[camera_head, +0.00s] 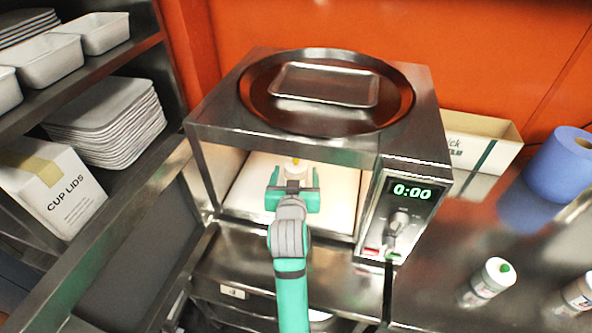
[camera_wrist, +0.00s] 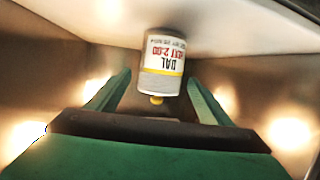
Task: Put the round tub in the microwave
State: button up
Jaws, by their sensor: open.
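In the head view only the top of the tub (camera_head: 295,161) shows, behind my gripper (camera_head: 294,180). My gripper reaches into the cavity, its fingers open with one on each side of the near part of the tub. In the wrist view (camera_wrist: 158,80) gaps show between the fingers and the tub.
A dark round tray (camera_head: 258,105) with a metal pan (camera_head: 325,86) lies on top of the microwave. A framed grey panel (camera_head: 140,245), seemingly the open door, stands at the left. Shelves with white trays (camera_head: 105,110) are beyond it. Bottles (camera_head: 490,280) stand on the right counter.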

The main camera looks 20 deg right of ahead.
jog(key=v, duration=0.9)
dwell(0.3)
